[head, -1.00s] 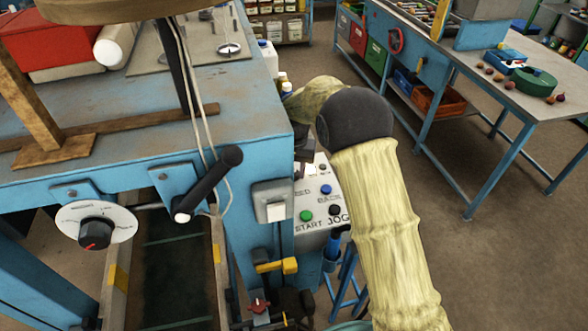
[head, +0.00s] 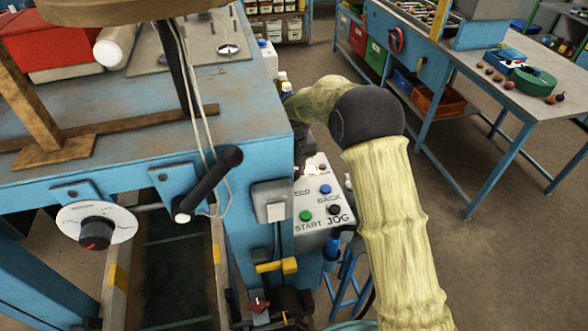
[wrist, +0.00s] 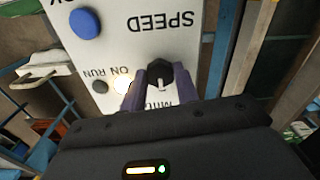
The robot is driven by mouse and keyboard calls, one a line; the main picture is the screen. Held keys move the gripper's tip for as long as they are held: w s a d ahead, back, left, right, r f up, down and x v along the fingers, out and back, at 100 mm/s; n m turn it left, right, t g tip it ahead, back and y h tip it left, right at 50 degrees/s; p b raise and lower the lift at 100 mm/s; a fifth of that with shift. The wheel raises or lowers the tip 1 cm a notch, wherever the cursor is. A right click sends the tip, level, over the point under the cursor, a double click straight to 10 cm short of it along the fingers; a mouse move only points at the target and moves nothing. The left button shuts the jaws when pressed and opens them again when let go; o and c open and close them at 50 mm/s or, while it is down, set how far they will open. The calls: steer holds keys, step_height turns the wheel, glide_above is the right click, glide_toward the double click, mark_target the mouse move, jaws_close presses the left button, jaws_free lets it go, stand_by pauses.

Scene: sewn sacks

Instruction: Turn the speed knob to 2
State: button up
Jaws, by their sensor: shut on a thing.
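The black speed knob (wrist: 156,74) is on the white control panel (wrist: 112,45), near the upside-down word SPEED in the wrist view. My gripper (wrist: 160,76) has its two purple fingers on either side of the knob and is shut on it. A pale pointer mark shows on the knob, but I cannot read its setting. A partly covered MIN label lies close by the fingers. In the head view the panel (head: 312,240) hangs at the machine's right side; the knob and my fingertips are hidden there behind my arm and the machine's corner.
The panel carries a blue button (head: 326,189), a green START button (head: 306,215) and a black JOG button (head: 335,209). A lit lamp (wrist: 123,84) is beside my fingers. Another dial (head: 95,232) is on the blue machine (head: 150,150). Open floor lies right of my arm.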

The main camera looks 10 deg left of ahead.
steer(key=shift+w+r, duration=0.1)
steer(key=shift+r, duration=0.05)
steer(key=o, duration=1)
steer(key=shift+c, duration=0.2)
step_height(320, 180, up, 12)
steer(key=b, duration=0.3)
steer(key=s+d+f+m+t, duration=0.1)
steer(key=s+d+f, duration=0.1)
steer(key=s+d, duration=0.35)
steer(key=s+d+f+m, duration=0.1)
steer(key=s+d+m, duration=0.15)
steer(key=d, duration=0.65)
steer(key=s+d+f+m+t, duration=0.1)
steer(key=s+d+f, duration=0.1)
steer(key=s+d, duration=0.45)
steer(key=s+d+f+m, duration=0.2)
steer(key=s+d, duration=0.4)
steer(key=s, duration=0.2)
steer(key=shift+d+f+t, duration=0.25)
steer(key=shift+d+t, duration=0.05)
steer(key=shift+d, duration=0.1)
